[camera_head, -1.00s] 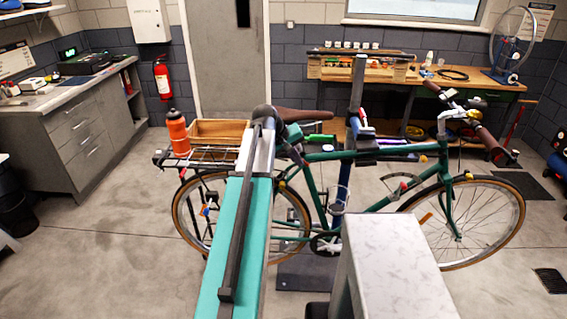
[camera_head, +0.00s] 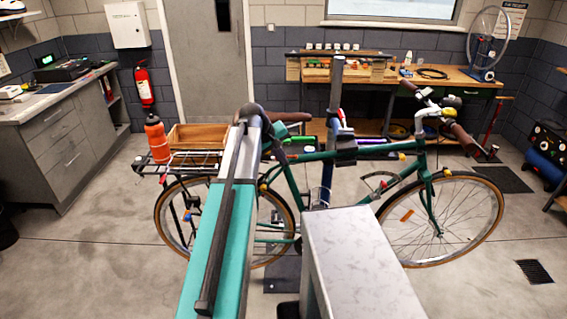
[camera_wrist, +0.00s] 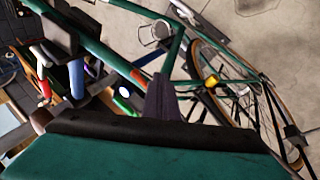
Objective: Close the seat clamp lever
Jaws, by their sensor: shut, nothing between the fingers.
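The green bicycle (camera_head: 318,157) stands clamped in a repair stand (camera_head: 334,105), side-on in the head view. Its brown saddle (camera_head: 299,118) shows just right of my arm's end. The seat clamp lever cannot be told apart for sure; my arm covers part of the area below the saddle. In the wrist view, the green frame (camera_wrist: 88,38) runs across the upper left, with an orange-red band (camera_wrist: 140,77). My gripper (camera_wrist: 163,82) is a dark shape at the centre of the wrist view, shut and empty, in front of the bike. In the head view it is hidden behind my arm.
A workbench (camera_head: 452,78) with tools stands behind the bicycle, and a grey cabinet (camera_head: 70,140) at the left. The floor at the left front is clear.

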